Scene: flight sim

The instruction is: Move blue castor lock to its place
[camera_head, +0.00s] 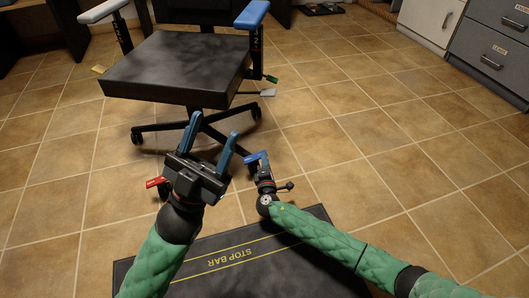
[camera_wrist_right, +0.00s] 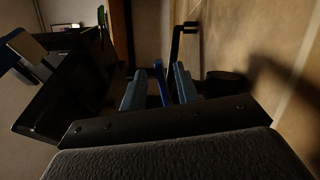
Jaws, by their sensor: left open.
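The blue castor lock (camera_head: 252,157) shows as a small bright blue piece at the tip of my right gripper (camera_head: 262,164), low in front of the office chair (camera_head: 175,68). In the right wrist view, the lock (camera_wrist_right: 160,85) stands between the two grey-blue fingers of my right gripper (camera_wrist_right: 160,92). The gaps beside it are narrow, and I cannot tell whether the fingers touch it. My left gripper (camera_head: 211,143) is open and empty in front of the chair base, its fingers pointing up and away.
A red lock (camera_head: 156,182) shows beside my left gripper. Green (camera_head: 272,78), white (camera_head: 268,92) and yellow (camera_head: 99,69) tabs show around the chair. A dark STOP BAR mat (camera_head: 290,230) lies below my arms. Grey drawers (camera_head: 490,50) stand at right. Tiled floor right of the chair is clear.

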